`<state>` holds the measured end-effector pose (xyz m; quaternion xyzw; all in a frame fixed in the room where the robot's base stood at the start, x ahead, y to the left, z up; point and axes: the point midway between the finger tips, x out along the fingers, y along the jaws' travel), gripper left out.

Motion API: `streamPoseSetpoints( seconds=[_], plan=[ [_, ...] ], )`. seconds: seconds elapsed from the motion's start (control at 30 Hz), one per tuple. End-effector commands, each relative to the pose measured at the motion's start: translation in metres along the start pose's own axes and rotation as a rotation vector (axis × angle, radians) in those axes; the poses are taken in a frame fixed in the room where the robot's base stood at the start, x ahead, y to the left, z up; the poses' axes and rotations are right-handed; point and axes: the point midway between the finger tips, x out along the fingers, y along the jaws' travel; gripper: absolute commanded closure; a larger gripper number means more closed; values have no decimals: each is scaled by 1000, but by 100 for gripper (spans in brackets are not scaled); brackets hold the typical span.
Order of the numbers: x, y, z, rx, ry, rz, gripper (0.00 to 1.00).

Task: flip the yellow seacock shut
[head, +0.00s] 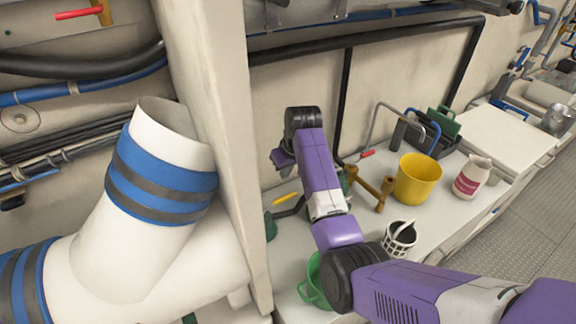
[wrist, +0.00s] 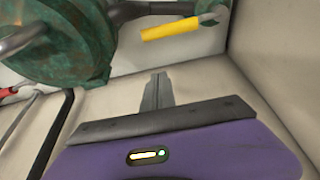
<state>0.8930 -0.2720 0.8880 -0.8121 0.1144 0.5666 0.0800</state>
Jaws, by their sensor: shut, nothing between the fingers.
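The yellow seacock handle (head: 285,199) shows in the head view low against the wall, left of my arm. In the wrist view the yellow grip (wrist: 170,28) lies near the top, roughly level, beside a green-stained bronze valve body (wrist: 65,40). My gripper (wrist: 156,91) is shut and empty in the wrist view. Its fingertips are below the yellow grip in that picture and apart from it.
A red handle (head: 367,154) is right of my arm. A beige post (head: 222,130) and large white pipe (head: 155,190) are left.

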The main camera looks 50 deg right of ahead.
Motion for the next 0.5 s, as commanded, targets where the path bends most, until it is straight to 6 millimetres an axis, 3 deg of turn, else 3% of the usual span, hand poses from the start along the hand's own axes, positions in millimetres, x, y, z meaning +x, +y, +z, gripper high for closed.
streamPoseSetpoints(
  seconds=[0.23, 0.5],
  plan=[
    [35, 0, 1, 0, -3, 0, 100],
    [27, 0, 28, 0, 0, 0, 100]
  ],
)
